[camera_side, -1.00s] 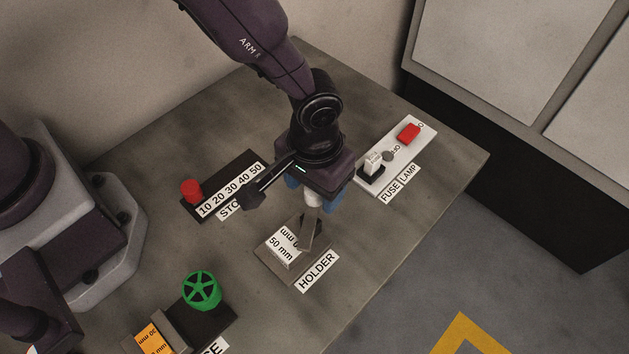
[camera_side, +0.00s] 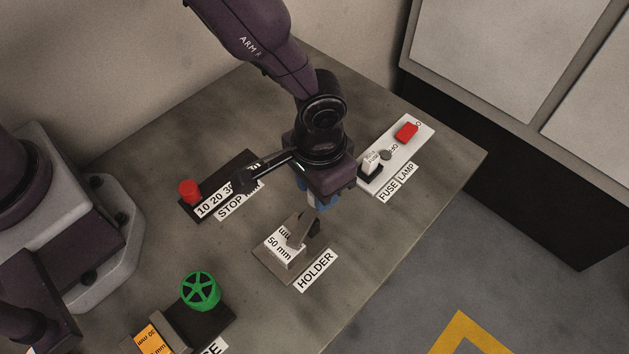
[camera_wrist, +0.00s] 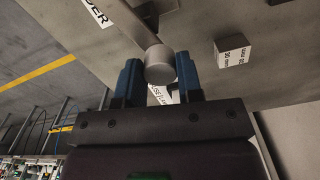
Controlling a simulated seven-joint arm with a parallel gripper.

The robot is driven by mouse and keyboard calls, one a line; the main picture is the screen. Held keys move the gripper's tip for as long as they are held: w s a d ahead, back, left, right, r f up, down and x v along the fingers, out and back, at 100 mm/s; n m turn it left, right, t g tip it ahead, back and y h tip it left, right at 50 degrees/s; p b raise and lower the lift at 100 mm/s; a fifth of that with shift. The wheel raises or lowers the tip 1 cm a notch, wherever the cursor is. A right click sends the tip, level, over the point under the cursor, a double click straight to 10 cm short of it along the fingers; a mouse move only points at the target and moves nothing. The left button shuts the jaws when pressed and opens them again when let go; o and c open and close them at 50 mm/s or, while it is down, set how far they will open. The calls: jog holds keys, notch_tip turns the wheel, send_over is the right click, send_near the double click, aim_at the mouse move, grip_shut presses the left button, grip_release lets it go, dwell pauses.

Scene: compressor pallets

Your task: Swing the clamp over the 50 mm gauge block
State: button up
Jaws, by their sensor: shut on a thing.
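The white 50 mm gauge block (camera_side: 277,247) sits in the holder (camera_side: 262,268), behind the HOLDER label. My gripper (camera_side: 313,203) is above the far end of the clamp, pointing down. In the wrist view my gripper (camera_wrist: 158,68) has its two blue fingers shut on the clamp's round pale grey knob (camera_wrist: 159,58). In the side view the fingers and gripper body hide most of this knob.
The stop strip with a red knob (camera_side: 189,191) is at left. The fuse and lamp panel (camera_side: 415,137) with a red button (camera_side: 406,132) is at right. A green handwheel (camera_side: 200,290) stands at front left. Bare bench (camera_side: 370,255) lies right of the holder.

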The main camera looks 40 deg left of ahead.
jog(key=shift+d+m, duration=0.25)
jog(key=shift+m, duration=0.6)
jog(key=shift+d+m, duration=0.2)
jog(key=shift+m, duration=0.65)
jog(key=shift+r, duration=0.1)
jog(key=o, duration=0.9)
notch_tip(320, 180, up, 13)
jog(key=shift+f, duration=0.1)
